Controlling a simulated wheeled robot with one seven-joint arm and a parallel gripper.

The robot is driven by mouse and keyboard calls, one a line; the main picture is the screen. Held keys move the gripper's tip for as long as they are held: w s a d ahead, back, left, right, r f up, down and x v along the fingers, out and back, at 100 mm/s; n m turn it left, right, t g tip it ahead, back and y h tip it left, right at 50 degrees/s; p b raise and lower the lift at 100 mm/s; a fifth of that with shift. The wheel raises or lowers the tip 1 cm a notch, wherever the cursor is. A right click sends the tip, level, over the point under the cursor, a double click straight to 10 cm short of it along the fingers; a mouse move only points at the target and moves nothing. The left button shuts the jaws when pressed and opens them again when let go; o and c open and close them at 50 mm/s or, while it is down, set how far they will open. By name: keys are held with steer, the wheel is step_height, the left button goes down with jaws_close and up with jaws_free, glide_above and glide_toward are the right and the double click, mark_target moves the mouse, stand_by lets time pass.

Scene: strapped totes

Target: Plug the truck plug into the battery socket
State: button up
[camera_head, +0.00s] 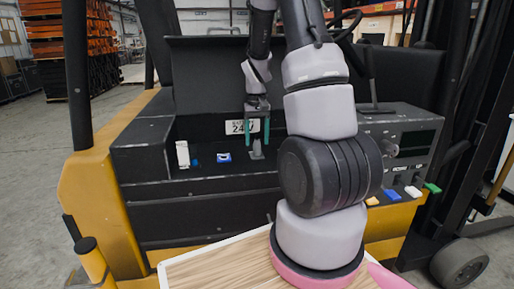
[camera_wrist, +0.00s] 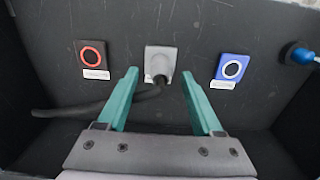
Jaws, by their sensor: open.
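My gripper (camera_head: 257,143) is open, its teal fingers pointing down into the truck's battery bay. It also shows in the wrist view (camera_wrist: 160,73), with nothing held. A grey plug (camera_wrist: 158,66) with a black cable (camera_wrist: 100,104) sits at a square grey socket plate (camera_wrist: 161,51), in line with the gap between the fingertips. The plug also shows below the fingers in the head view (camera_head: 257,150). Which is the battery socket I cannot tell.
A blue connector (camera_wrist: 298,53) lies at the right edge of the wrist view. In the head view, a white block (camera_head: 182,154) stands left on the deck, and a grey control box (camera_head: 405,140) stands right. The bay's walls surround the gripper. My arm hides part of the deck.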

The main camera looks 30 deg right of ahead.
mark_target(257, 139)
steer(key=shift+f, duration=1.8)
jaws_close()
stand_by(0.8)
steer(key=shift+r, duration=2.95)
steer(key=shift+r, duration=0.2)
steer(key=shift+r, duration=2.85)
